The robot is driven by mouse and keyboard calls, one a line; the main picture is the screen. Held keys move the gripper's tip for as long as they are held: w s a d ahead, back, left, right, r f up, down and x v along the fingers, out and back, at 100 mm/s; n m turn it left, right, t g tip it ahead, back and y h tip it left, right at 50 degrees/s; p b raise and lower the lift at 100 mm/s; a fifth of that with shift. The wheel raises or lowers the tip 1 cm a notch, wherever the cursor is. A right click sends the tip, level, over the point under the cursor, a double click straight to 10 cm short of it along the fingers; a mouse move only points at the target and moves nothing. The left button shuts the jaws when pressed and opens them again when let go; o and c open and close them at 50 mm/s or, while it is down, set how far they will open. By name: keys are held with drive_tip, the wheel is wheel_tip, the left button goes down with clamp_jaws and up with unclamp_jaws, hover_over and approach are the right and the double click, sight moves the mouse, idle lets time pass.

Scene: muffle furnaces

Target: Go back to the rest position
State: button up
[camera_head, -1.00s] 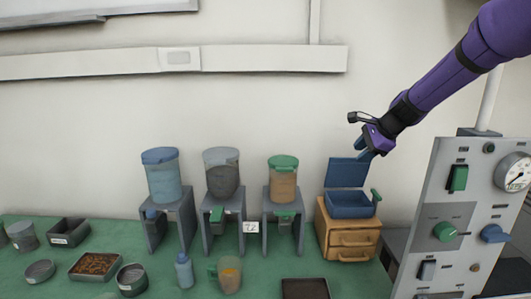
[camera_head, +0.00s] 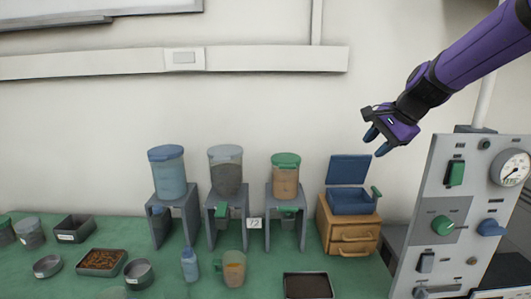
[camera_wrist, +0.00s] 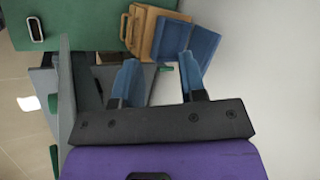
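My gripper (camera_head: 378,143) is a purple and black hand with blue fingertips, in the upper right of the head view. It is raised above and to the right of the blue box with its lid up (camera_head: 352,201), clear of it. The wrist view shows the two blue fingers (camera_wrist: 160,82) spread apart with nothing between them. Beyond the fingers, that view shows the blue box (camera_wrist: 182,42) on its wooden drawer unit (camera_wrist: 142,30).
A grey control panel (camera_head: 450,190) with knobs and a gauge stands at the right, below my arm. Three dispensers (camera_head: 168,175) on stands, a blue bottle (camera_head: 190,265), a cup (camera_head: 234,270) and trays occupy the green bench (camera_head: 70,275). Space before the wall is clear.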

drive_tip(key=s+d+n+h, duration=0.1)
drive_tip(key=s+n, duration=0.5)
drive_tip(key=s, duration=1)
drive_tip(key=s+d+n+h, duration=0.2)
drive_tip(key=s+n, duration=0.4)
drive_tip(key=s, duration=1)
drive_tip(key=shift+r+h, duration=0.45)
drive_tip(key=shift+h, duration=0.05)
